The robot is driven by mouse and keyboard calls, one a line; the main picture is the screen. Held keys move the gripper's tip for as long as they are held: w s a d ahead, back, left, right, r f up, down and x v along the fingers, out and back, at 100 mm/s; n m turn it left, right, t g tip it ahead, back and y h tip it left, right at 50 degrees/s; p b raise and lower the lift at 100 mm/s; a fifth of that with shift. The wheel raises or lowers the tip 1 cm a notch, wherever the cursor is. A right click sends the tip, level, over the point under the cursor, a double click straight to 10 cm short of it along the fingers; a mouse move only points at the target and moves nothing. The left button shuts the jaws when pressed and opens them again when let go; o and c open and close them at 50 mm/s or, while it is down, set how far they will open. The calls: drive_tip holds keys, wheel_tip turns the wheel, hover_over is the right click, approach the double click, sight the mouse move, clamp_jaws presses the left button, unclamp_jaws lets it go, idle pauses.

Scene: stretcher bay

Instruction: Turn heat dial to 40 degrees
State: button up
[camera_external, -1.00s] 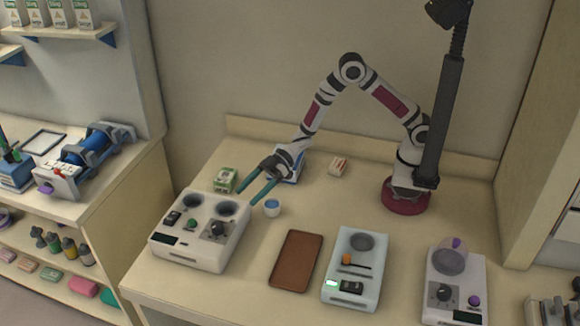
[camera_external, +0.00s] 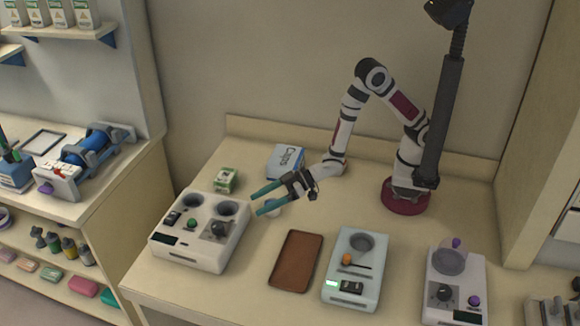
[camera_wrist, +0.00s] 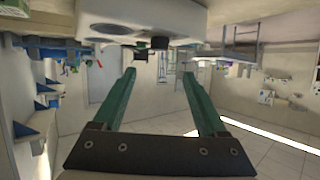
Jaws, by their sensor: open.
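A white two-well unit (camera_external: 185,255) sits at the left of the bench, with a dark dial (camera_external: 217,229) on its right front and a green knob (camera_external: 191,224) beside it. I cannot read any degree marks. My gripper (camera_external: 255,204) is open and empty, just right of and above this unit, with its teal fingers pointing left toward it. In the wrist view, the gripper (camera_wrist: 158,73) is open below the unit (camera_wrist: 190,20), which appears at the top, with a dark knob (camera_wrist: 159,42) ahead between the fingers. A second dark dial (camera_external: 444,292) is on the far right unit.
A brown tray (camera_external: 297,262), a pale unit with an orange knob (camera_external: 351,290) and the right unit (camera_external: 470,290) stand along the front. A blue-white box (camera_external: 285,160) and a green carton (camera_external: 226,179) stand behind.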

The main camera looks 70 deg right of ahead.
sight(218, 225)
drive_tip(key=x, duration=1.5)
